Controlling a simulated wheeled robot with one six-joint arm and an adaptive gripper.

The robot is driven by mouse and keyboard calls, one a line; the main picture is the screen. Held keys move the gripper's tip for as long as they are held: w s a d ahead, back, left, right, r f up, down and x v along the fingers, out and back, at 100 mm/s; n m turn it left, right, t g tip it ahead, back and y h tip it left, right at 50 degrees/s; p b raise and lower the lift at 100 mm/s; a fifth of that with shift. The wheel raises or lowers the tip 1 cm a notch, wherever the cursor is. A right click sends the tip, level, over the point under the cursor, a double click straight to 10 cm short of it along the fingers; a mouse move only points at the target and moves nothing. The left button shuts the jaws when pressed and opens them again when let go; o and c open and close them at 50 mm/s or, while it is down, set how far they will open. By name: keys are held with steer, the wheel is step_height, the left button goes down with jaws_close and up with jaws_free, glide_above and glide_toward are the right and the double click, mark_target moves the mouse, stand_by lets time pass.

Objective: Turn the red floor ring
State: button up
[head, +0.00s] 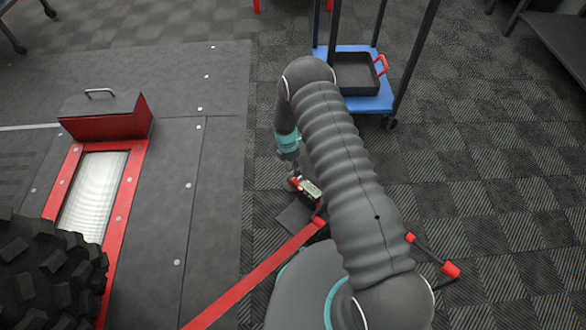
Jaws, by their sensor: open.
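My gripper (294,174) hangs low over the floor left of my arm, pointing down. It is small in view, and it is open. Just below it is a small red and black object with a pale face (308,189); I cannot tell whether the gripper touches it. A red fitting (319,221) sits at the upper end of a red strap (255,276), beside a dark floor plate (293,218). No clear ring shape shows; I cannot tell which red part is the floor ring. My arm hides some of the floor there.
A red-framed roller (92,188) with a red box (105,118) and a knobby tyre (45,275) stand at left. A blue cart (362,102) carries a black tray (355,75) behind my arm. A red-ended dark bar (432,255) lies right.

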steer(key=shift+f, duration=0.25)
jaws_close()
